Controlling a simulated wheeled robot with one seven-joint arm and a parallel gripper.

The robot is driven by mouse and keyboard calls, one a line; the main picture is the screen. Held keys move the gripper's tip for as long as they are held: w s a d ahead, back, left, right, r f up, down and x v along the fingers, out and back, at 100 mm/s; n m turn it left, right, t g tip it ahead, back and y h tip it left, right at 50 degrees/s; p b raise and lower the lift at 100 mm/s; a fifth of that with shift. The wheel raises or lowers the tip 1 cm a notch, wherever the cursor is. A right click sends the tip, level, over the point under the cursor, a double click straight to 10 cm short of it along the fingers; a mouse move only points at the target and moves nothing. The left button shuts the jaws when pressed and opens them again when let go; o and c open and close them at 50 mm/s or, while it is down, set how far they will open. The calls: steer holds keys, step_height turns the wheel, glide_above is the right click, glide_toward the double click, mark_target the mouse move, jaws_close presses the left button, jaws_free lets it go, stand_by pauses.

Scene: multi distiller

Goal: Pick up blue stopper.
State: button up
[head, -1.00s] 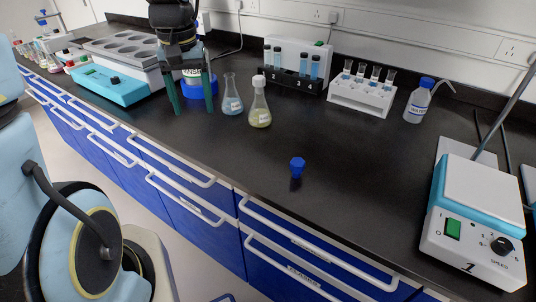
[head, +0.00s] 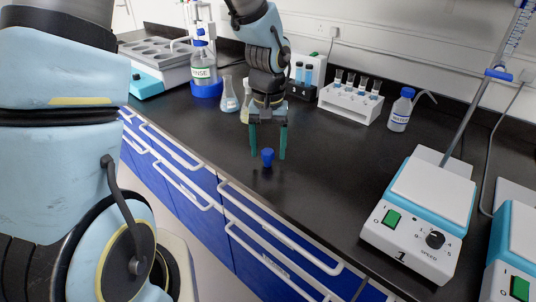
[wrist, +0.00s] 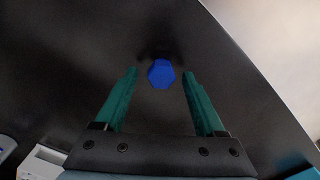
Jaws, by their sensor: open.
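The blue stopper (head: 267,157) stands on the black bench top near its front edge. In the wrist view the stopper (wrist: 161,74) shows its faceted top just past the fingertips, roughly midway between them. My gripper (head: 268,155) is open, with its two green fingers pointing down on either side of the stopper in the head view. In the wrist view my gripper (wrist: 160,72) has nothing between its fingers touching them. The fingers' exact height above the bench is hard to tell.
Two flasks (head: 229,95) stand behind and left of my gripper. A white vial rack (head: 350,103) and a water bottle (head: 401,110) stand at the back. A stirrer plate (head: 422,215) is to the right. The bench between the stopper and the stirrer is clear.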

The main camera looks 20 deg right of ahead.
steer(key=shift+f, duration=0.5)
jaws_close()
